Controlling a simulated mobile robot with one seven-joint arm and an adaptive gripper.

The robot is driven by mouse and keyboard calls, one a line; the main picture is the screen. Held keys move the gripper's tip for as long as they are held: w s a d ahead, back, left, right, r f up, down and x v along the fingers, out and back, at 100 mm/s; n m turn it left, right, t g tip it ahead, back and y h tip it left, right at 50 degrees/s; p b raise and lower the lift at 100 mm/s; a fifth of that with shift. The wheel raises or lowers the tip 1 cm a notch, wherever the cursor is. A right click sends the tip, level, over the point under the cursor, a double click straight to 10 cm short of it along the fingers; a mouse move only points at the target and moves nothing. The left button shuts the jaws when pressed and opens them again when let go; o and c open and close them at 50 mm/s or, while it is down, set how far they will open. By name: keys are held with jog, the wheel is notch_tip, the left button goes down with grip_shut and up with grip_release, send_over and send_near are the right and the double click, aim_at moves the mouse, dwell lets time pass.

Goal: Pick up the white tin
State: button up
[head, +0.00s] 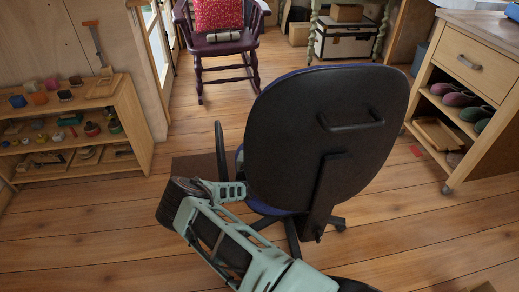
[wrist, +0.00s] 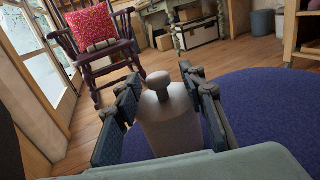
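A pale grey-white tin (wrist: 168,125) with a round knob on top stands upright in the middle of the wrist view. My gripper (wrist: 164,88) has one dark finger on each side of the tin. The fingertips reach about up to the tin's shoulder. The tin's lower part is hidden behind my gripper's body. In the head view, the tin and my gripper's fingers are out of sight behind the chair's backrest.
A blue seat (wrist: 268,112) spreads right of the tin. The office chair's dark backrest (head: 300,135) blocks the head view's middle. A purple rocking chair (head: 224,47) stands beyond it, a low shelf (head: 137,125) at left, and a wooden cabinet (head: 477,62) at right.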

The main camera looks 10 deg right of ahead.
jog(key=shift+c, duration=0.5)
grip_shut()
jog(key=shift+r, duration=0.2)
